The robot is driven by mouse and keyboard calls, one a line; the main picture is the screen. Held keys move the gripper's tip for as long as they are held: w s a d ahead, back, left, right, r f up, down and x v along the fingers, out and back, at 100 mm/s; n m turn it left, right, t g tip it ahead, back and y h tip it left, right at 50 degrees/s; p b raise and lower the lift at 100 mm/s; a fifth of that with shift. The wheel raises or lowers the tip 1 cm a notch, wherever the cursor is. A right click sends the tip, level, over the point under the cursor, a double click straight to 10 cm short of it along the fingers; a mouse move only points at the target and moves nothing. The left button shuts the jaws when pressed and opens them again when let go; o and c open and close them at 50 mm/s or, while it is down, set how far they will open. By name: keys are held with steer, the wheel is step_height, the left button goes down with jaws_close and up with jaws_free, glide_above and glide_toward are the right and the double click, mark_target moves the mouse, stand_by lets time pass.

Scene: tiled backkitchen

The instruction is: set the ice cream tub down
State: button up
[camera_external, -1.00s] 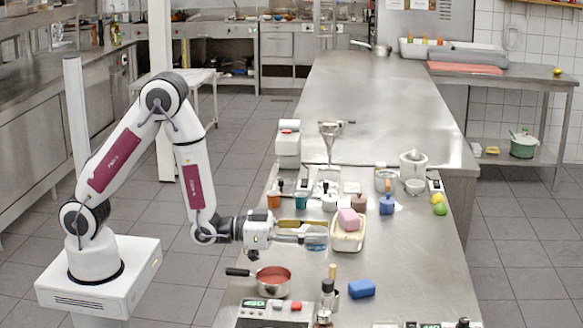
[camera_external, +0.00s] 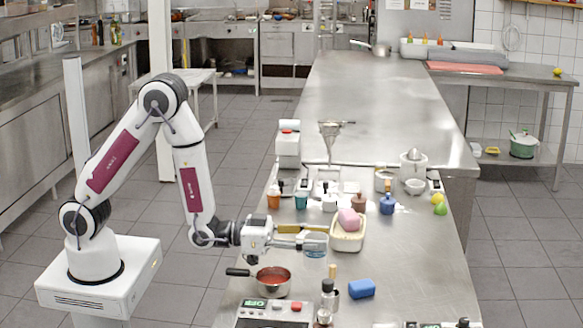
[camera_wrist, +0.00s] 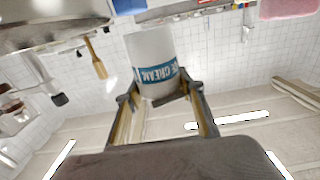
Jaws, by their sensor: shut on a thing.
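The ice cream tub (camera_wrist: 152,55) is white with a blue lettered band in the wrist view. In the external view the tub (camera_external: 315,246) is small, pale and bluish, in front of the left side of the cream-coloured container. My gripper (camera_external: 305,240) reaches in from the left with its fingers shut on the tub. The wrist view shows my gripper (camera_wrist: 157,92) with a finger on each side of the tub's lower part. The tub appears to be held above the steel counter (camera_external: 415,280); the gap beneath it is hard to judge.
The cream container (camera_external: 347,241) with a pink block (camera_external: 349,219) stands just right of the tub. A red-filled saucepan (camera_external: 273,279), a bottle (camera_external: 328,299) and a blue block (camera_external: 361,288) stand nearer. Cups and jars line the far side. The counter's right side is fairly clear.

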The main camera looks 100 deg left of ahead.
steer(key=shift+a, duration=0.1)
steer(key=shift+a, duration=0.55)
steer(key=s+a+r+y, duration=0.1)
steer(key=s+a, duration=0.3)
steer(key=a, duration=0.6)
steer(key=s+a+r+n, duration=0.1)
steer(key=s+a, duration=0.2)
steer(key=a, duration=0.8)
steer(key=s+a+r+y, duration=0.1)
steer(key=s+a, duration=0.3)
steer(key=a, duration=0.6)
steer(key=shift+s+a+r+n+y, duration=0.25)
steer(key=shift+s+r+n+y, duration=0.1)
steer(key=shift+r, duration=0.2)
steer(key=shift+f, duration=0.1)
steer(key=shift+f, duration=2.85)
steer(key=shift+f, duration=0.15)
